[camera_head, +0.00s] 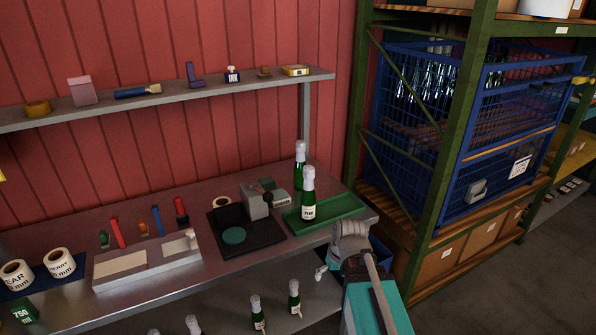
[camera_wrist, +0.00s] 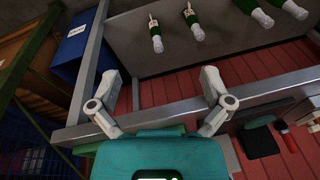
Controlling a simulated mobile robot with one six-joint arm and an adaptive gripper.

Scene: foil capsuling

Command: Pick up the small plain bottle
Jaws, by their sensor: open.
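My gripper (camera_head: 336,252) is at the bench's front right edge, beside the green tray; in the wrist view (camera_wrist: 160,76) its two fingers are wide apart with nothing between them. On the tray (camera_head: 345,207) stand a green bottle with a white top and a "PEAR" label (camera_head: 309,195) and another green bottle (camera_head: 300,155) partly hidden behind it. Several small green bottles stand on the lower shelf, among them one (camera_head: 294,297) and another (camera_head: 258,313). In the wrist view bottles appear inverted beyond the fingers, one nearest (camera_wrist: 155,36). I cannot tell which bottle is plain.
A black mat with a grey device (camera_head: 254,203) is left of the tray. Label rolls (camera_head: 60,262) lie at the far left. A green rack with blue wire crates (camera_head: 425,95) stands at right. A blue bin (camera_wrist: 85,45) shows in the wrist view.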

